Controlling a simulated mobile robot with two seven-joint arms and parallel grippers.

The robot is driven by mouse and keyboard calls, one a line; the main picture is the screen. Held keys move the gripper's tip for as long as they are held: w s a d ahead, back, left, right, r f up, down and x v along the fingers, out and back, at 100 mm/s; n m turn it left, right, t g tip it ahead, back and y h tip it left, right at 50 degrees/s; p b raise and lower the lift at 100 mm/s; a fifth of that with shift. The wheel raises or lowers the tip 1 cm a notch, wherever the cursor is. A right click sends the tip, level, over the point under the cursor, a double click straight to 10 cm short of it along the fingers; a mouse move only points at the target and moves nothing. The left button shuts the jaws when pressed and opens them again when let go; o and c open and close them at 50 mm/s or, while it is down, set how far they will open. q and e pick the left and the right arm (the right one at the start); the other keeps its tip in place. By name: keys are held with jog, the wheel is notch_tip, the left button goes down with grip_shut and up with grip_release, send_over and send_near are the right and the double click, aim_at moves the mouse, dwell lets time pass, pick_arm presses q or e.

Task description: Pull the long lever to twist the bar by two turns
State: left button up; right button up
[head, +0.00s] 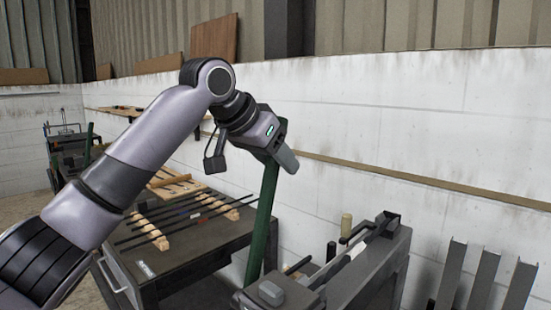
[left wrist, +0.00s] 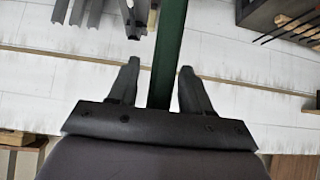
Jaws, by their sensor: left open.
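The long green lever (head: 264,215) rises from the bending machine (head: 340,280) at the bottom of the head view and leans slightly right. Its upper end is hidden behind my left gripper (head: 285,158). In the left wrist view the green lever (left wrist: 168,45) passes between the two spread fingers of my left gripper (left wrist: 158,72). The fingers are open, with a gap on each side of the lever. A dark bar (head: 338,266) seems to lie along the machine; its details are hard to tell. My right gripper is not in view.
A dark workbench (head: 185,262) with several thin rods on wooden racks stands left of the lever. A white wall (head: 400,120) with a wooden rail runs behind. Several grey metal profiles (head: 485,278) stand upright at the lower right. A wooden-handled crank (head: 346,226) sits by the machine.

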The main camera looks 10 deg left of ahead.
pick_arm(q)
jog(key=b+v, duration=0.1)
jog(key=v, duration=0.6)
dwell(0.3)
